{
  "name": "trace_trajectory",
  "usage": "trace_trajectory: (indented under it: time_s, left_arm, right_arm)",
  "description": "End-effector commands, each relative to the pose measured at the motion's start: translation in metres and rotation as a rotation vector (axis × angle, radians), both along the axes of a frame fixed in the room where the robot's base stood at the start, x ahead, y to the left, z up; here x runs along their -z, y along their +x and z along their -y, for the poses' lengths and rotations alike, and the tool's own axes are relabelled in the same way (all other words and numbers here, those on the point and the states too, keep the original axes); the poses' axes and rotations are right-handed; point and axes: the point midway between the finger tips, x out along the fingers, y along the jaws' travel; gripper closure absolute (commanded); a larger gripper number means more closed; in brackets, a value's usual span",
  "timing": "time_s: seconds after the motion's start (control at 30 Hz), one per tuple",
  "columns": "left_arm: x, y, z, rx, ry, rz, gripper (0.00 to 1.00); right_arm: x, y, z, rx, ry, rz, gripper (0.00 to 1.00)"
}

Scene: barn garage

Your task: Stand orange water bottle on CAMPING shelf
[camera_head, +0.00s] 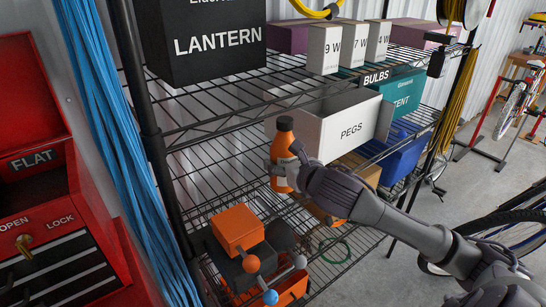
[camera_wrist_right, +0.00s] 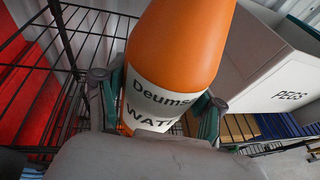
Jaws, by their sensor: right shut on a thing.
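The bottle is in front of the black wire shelving, near the middle wire shelf (camera_head: 205,160). I cannot tell whether its base touches anything. No CAMPING label is readable. My left gripper is not in view.
A white PEGS box (camera_head: 335,128) stands right of the bottle, with a teal TENT box (camera_head: 405,92) behind it. A black LANTERN box (camera_head: 205,45) is on the shelf above. Bare wire lies left of the bottle. A red tool cabinet (camera_head: 85,195) stands at left.

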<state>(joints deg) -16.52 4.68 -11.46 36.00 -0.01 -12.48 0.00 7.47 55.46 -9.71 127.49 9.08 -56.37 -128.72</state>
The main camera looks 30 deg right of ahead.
Motion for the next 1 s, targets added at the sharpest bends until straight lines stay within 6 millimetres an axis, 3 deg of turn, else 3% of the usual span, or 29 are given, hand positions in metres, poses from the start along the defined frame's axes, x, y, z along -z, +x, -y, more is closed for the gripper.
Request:
trace_trajectory:
  time_s: [0.1, 0.3, 0.63, 1.0]
  left_arm:
    - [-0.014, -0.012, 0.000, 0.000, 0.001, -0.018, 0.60]
    - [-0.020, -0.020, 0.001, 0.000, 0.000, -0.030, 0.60]
    - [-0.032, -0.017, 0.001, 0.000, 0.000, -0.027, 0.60]
    - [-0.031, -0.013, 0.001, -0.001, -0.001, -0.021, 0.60]
  right_arm:
    - [-0.007, 0.030, 0.003, 0.002, 0.007, 0.006, 0.87]
    - [-0.003, 0.056, 0.005, 0.000, 0.001, 0.003, 0.87]
    - [0.031, 0.059, 0.005, -0.001, 0.002, 0.001, 0.87]
    - [0.036, 0.058, 0.006, -0.002, -0.003, 0.003, 0.87]
